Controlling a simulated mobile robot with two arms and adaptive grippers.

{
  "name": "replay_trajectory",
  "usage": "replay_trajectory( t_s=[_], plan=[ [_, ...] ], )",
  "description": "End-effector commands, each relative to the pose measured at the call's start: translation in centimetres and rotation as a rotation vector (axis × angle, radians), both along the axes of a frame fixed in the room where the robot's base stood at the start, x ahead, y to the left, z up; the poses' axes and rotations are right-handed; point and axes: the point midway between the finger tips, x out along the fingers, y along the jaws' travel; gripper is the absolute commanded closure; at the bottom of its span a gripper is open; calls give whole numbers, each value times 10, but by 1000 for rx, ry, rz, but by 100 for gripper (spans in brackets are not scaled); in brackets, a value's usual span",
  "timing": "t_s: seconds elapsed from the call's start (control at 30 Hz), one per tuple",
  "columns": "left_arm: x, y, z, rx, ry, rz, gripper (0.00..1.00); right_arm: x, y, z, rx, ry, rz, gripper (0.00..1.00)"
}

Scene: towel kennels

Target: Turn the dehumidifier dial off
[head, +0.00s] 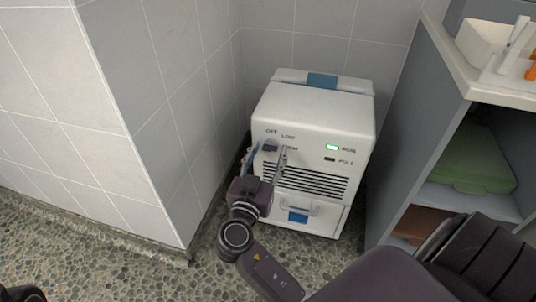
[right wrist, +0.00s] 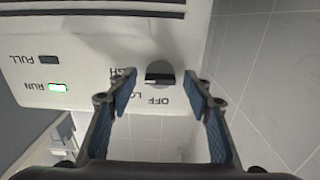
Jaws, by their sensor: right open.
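The white dehumidifier (head: 312,110) stands on the floor in the tiled corner. Its grey dial (head: 270,146) is at the upper left of the front, near the OFF, LOW and HIGH marks. In the right wrist view the dial (right wrist: 160,74) appears upside down with its grip bar roughly level; which mark it points to I cannot tell. The green RUN light (head: 332,147) is lit and the FULL light is dark. My right gripper (head: 267,158) is open, its blue-padded fingers (right wrist: 160,88) one on each side of the dial, apparently not touching it. My left gripper is out of view.
A grey shelf unit (head: 405,140) stands close at the right, with a green case (head: 470,158) inside and white trays on top. A tiled wall (head: 130,110) stands at the left. Speckled floor (head: 95,245) is open in front.

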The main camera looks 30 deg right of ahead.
Motion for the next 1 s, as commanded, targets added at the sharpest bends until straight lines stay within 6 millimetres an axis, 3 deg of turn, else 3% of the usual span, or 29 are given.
replay_trajectory(
  t_s=[0.27, 0.67, 1.0],
  plan=[
    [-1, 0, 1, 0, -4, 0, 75, 2, -2, 0, 0, 1, 1, 54],
    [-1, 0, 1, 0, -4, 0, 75, 2, -2, 0, 0, 1, 1, 96],
    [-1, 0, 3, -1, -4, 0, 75, 2, -2, 0, -32, 41, 1, 96]
  ],
)
